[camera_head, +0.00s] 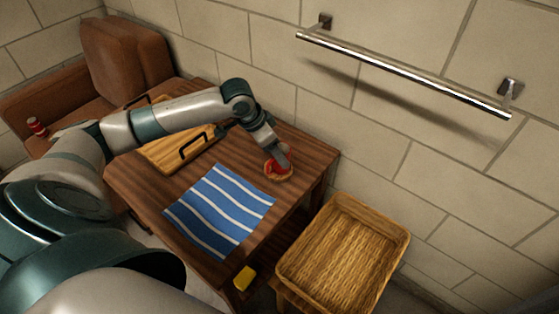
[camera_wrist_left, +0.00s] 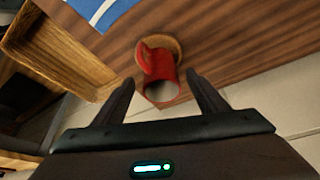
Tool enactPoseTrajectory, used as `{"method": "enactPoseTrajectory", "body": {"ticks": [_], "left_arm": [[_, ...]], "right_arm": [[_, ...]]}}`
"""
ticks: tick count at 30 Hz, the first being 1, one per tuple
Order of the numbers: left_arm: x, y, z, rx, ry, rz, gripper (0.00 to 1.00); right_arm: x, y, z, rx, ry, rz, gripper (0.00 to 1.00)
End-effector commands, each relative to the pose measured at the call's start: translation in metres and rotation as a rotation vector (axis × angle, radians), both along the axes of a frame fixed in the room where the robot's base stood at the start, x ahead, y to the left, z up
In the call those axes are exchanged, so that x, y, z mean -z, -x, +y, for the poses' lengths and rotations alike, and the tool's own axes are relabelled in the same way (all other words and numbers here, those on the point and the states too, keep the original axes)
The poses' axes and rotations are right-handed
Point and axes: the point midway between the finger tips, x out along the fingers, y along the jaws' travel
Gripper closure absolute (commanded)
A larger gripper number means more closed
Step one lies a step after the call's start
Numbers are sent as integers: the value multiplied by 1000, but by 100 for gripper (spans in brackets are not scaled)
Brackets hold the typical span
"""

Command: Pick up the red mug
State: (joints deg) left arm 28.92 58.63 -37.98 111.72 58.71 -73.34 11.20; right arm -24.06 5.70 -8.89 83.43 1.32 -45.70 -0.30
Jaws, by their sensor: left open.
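The red mug (camera_wrist_left: 158,72) stands on a round wooden coaster (camera_wrist_left: 171,43) on the table, and its handle shows toward the upper left in the wrist view. In the head view the mug (camera_head: 272,167) is partly hidden by my left gripper (camera_head: 281,163), which reaches down over it. In the wrist view my left gripper (camera_wrist_left: 165,96) is open, with one finger on each side of the mug's near end and visible gaps. I cannot tell whether a finger touches it. My right gripper is not in view.
A blue striped cloth (camera_head: 220,208) and a wooden tray with black handles (camera_head: 165,157) lie on the table (camera_head: 130,182). A wicker basket (camera_head: 395,243) stands at the right. A yellow object (camera_head: 244,278) is near the front edge. A metal rail (camera_head: 400,75) is on the wall.

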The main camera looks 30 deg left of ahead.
Motion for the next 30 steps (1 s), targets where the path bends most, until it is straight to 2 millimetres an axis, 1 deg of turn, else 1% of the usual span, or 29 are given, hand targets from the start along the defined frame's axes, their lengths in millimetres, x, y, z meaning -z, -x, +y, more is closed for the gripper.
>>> {"method": "enactPoseTrajectory", "body": {"ticks": [6, 11, 21, 26, 27, 29, 30], "left_arm": [[26, -7, -4, 0, 1, 3, 34], [40, -13, -6, 0, -1, 2, 34], [42, -14, -6, 1, -2, 0, 34], [42, -14, -6, 1, -2, 0, 34], [42, -14, -6, 1, -2, 0, 36], [42, -14, -6, 1, -2, 0, 50], [42, -14, -6, 1, -2, 0, 60]], "right_arm": [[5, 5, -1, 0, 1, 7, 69], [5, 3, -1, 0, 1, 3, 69], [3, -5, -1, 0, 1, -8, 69], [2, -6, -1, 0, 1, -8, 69], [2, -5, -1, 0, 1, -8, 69], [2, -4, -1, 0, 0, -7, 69], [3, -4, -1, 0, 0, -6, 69]]}}
